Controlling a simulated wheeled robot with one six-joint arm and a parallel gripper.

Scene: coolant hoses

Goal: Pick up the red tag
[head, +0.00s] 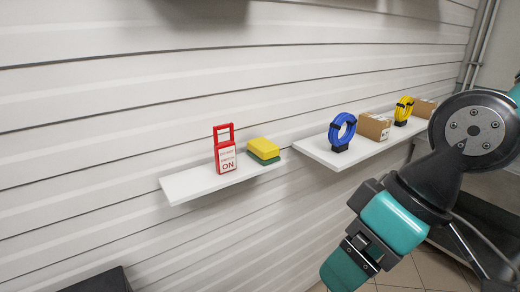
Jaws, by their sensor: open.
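The red tag (217,149) stands upright on the small white shelf (186,187) on the slatted wall. It has an open loop handle at its top and a white label with "ON" in red. It stands left of a yellow-and-green sponge (264,149), with a small gap between them. My arm comes in from the right and reaches down to the bottom edge of the head view. My gripper is out of the picture below, well apart from the tag.
A longer white shelf (322,151) to the right holds a blue hose coil (334,131), a cardboard box (374,126), a yellow hose coil (402,112) and another box (424,107). A dark object (100,281) shows at the bottom left. The space before the small shelf is clear.

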